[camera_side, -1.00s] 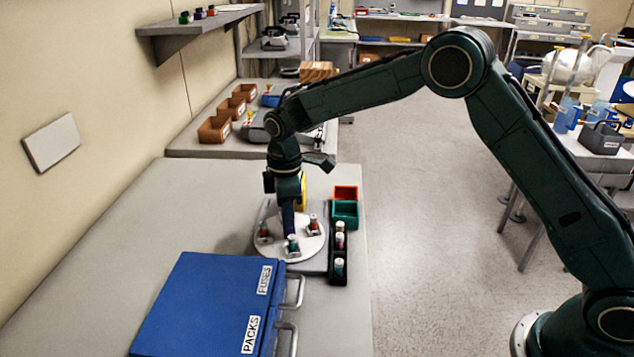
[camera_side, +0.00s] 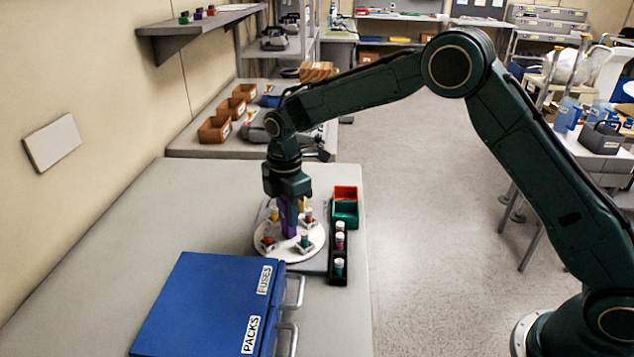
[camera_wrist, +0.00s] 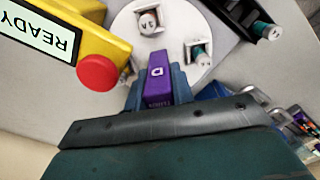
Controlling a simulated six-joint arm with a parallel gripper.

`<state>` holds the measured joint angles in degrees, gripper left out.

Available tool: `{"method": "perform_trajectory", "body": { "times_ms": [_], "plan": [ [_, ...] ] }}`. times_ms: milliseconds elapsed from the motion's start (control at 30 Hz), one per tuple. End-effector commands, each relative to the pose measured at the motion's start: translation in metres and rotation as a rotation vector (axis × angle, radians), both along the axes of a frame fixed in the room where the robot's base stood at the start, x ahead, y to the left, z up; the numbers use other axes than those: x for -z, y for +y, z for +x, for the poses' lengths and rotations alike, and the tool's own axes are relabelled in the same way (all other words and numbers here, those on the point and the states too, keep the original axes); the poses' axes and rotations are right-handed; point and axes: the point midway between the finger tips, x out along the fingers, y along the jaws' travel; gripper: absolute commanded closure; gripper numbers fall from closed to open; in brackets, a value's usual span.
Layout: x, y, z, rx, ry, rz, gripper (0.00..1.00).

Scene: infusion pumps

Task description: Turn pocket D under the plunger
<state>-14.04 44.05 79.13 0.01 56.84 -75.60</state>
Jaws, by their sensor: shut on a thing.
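My gripper (camera_side: 290,230) points down at the middle of the white round turntable (camera_side: 287,254). In the wrist view its two fingers are shut on a purple block (camera_wrist: 157,92) marked D, standing on the disc (camera_wrist: 170,38). Several small pockets with vials sit around the rim, including a red-bodied vial (camera_side: 267,242) at front left and a teal one (camera_side: 305,241) at front right. A yellow unit (camera_wrist: 97,36) with a READY label and a red button (camera_wrist: 98,73) stands beside the disc. The plunger and its relation to any pocket cannot be made out.
A black rack (camera_side: 331,275) with several vials stands right of the disc. An orange bin (camera_side: 346,191) and a teal bin (camera_side: 345,208) lie behind it. A blue case (camera_side: 200,300) marked FUSES and PACKS fills the front. The grey table at left is clear.

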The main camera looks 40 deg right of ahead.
Motion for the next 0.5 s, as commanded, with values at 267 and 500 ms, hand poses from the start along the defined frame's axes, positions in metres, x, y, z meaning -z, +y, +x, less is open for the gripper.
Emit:
{"method": "perform_trajectory", "body": {
  "times_ms": [267, 500],
  "plan": [
    [-0.0012, 0.0001, 0.0003, -0.139, -0.001, 0.000, 1.00],
    [-0.0013, 0.0001, 0.0003, -0.259, -0.002, 0.000, 1.00]
  ]
}}
